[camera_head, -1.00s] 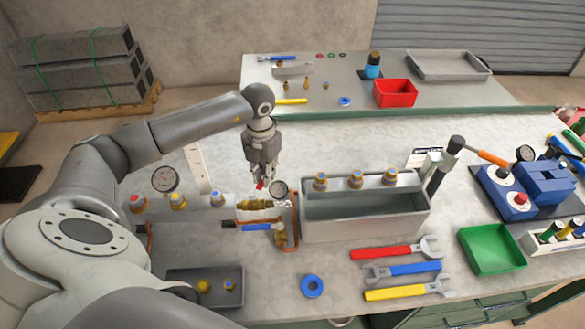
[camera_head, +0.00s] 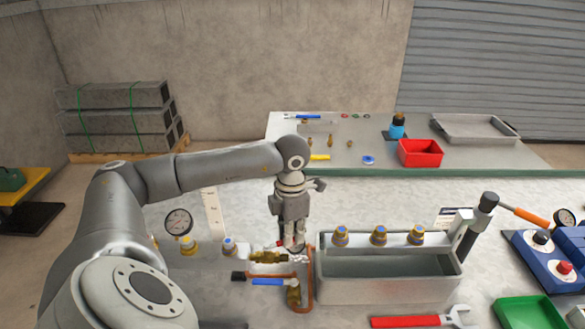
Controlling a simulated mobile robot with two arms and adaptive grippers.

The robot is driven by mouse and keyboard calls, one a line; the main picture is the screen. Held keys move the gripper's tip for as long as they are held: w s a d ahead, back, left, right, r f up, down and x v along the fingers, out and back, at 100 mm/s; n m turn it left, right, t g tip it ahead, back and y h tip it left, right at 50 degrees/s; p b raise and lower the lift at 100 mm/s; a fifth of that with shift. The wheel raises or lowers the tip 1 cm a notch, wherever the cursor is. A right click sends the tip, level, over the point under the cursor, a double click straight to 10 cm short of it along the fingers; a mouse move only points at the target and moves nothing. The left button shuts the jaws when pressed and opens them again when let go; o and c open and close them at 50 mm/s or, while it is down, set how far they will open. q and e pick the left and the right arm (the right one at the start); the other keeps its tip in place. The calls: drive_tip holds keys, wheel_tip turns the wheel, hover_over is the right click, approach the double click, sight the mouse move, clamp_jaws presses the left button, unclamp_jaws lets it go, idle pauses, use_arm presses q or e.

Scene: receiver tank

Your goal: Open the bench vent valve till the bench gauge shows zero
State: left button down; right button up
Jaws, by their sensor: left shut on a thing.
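My left gripper (camera_head: 293,246) points down over the brass and copper pipework (camera_head: 268,257) on the bench, left of the grey tank. It is shut on a small red handle (camera_head: 281,243), of which only a bit shows beside the fingers. The small gauge by this spot is hidden behind the gripper. A larger round gauge (camera_head: 179,221) stands upright to the left; its reading is too small to tell. A blue lever (camera_head: 267,282) sits on the pipework in front of the gripper. My right gripper is not in view.
The open grey tank (camera_head: 388,290), with several brass fittings along its back edge, stands close right of the gripper. A red wrench (camera_head: 405,321) and green tray (camera_head: 528,312) lie at the front right.

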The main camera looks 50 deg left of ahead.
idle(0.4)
use_arm(q)
drive_tip(key=c, duration=1.4)
unclamp_jaws()
drive_tip(key=shift+r, duration=0.1)
wheel_tip(320, 180, up, 12)
drive_tip(key=shift+f, duration=0.1)
